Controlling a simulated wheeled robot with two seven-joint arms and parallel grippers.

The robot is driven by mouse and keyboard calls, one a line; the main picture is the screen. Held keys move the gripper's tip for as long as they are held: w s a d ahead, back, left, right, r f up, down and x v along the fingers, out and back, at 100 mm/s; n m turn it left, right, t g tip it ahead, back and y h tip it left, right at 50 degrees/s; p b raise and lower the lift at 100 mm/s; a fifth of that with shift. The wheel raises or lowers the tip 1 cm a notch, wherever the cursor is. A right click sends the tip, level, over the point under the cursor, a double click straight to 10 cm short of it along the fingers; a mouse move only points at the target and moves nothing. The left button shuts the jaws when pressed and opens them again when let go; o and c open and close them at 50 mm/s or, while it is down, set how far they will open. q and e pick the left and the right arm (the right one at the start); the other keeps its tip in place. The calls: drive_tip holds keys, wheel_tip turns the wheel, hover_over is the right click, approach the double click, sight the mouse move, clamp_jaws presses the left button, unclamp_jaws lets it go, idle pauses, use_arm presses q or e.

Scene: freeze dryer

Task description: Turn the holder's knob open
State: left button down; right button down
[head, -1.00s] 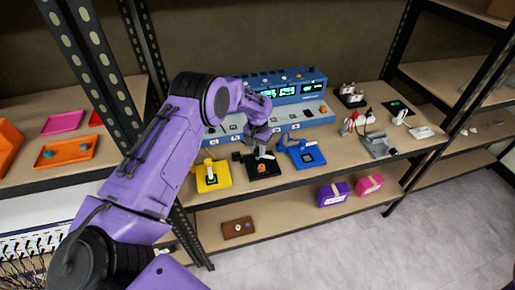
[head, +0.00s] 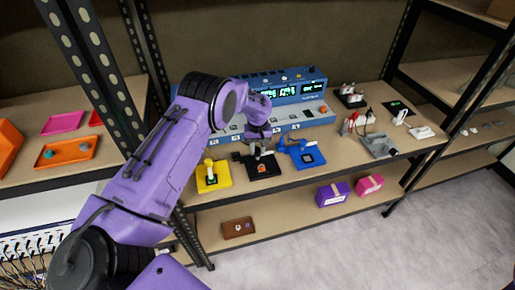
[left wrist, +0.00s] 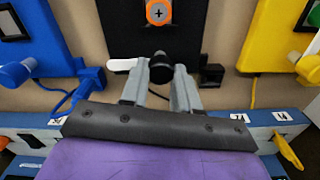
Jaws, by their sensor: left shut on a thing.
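The black holder (head: 264,172) stands near the shelf's front edge, between a yellow one and a blue one, with an orange round piece (left wrist: 158,12) on it. It also shows at the top of the left wrist view (left wrist: 182,30). Its black knob (left wrist: 161,66) sits between the fingertips of my left gripper (left wrist: 161,76), which is shut on it. A white lever (left wrist: 122,64) sticks out left of the knob in the left wrist view. In the head view, my left gripper (head: 256,151) is over the rear of the black holder and partly hides the knob. My right gripper is not in view.
The yellow holder (head: 214,182) and blue holder (head: 309,160) stand close on both sides. A blue instrument with lit displays (head: 290,92) stands behind. Clamps and leads (head: 380,144) lie to the right. Purple (head: 333,194) and pink (head: 369,185) boxes are on the lower shelf.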

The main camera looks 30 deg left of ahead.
sight(257, 150)
use_arm(q)
drive_tip(key=shift+f, duration=0.1)
drive_tip(key=c, duration=1)
unclamp_jaws()
drive_tip(key=shift+o, duration=0.9)
drive_tip(key=shift+f, duration=0.1)
wheel_tip(257, 150, up, 11)
drive_tip(key=b, duration=0.2)
drive_tip(key=shift+f, duration=0.2)
drive_tip(key=shift+a, duration=0.15)
